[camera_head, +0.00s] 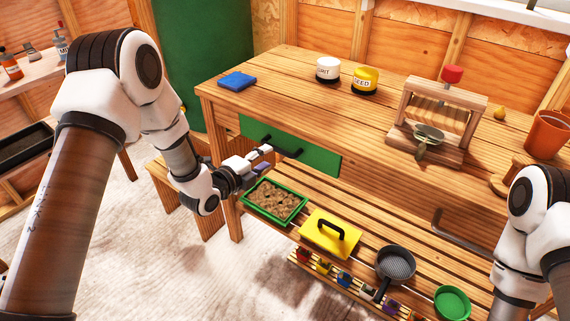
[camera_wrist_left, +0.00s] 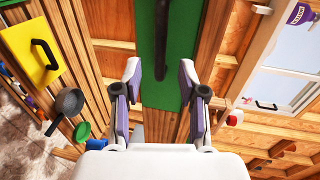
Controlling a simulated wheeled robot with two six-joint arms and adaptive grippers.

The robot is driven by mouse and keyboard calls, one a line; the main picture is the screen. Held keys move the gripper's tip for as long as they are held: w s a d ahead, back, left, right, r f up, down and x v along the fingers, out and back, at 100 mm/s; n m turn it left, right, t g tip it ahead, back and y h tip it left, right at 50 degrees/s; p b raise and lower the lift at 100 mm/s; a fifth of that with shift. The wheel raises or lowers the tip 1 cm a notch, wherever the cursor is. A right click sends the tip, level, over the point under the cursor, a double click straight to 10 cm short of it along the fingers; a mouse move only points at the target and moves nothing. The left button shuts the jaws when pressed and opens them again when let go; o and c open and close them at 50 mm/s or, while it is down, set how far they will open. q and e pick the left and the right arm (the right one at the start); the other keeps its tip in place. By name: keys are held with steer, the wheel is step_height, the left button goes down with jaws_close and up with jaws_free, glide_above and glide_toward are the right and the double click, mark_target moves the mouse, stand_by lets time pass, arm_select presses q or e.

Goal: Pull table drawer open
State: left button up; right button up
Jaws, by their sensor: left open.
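The wooden table (camera_head: 290,85) has a green drawer (camera_head: 319,159) in its front, and the drawer looks shut. A dark bar handle (camera_head: 284,149) runs along the green front. My left gripper (camera_head: 262,156) is just in front of the drawer, close to the handle. In the left wrist view the drawer front (camera_wrist_left: 166,95) lies straight ahead, and the handle (camera_wrist_left: 161,50) stands between and beyond the two open fingers (camera_wrist_left: 160,82).
On the tabletop are a blue block (camera_head: 237,80), two jars, a wooden press (camera_head: 440,115) and a pot (camera_head: 547,134).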

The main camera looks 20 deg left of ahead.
mark_target(277, 151)
arm_select(q)
steer(key=x, duration=0.7)
steer(key=shift+c, duration=0.3)
jaws_close()
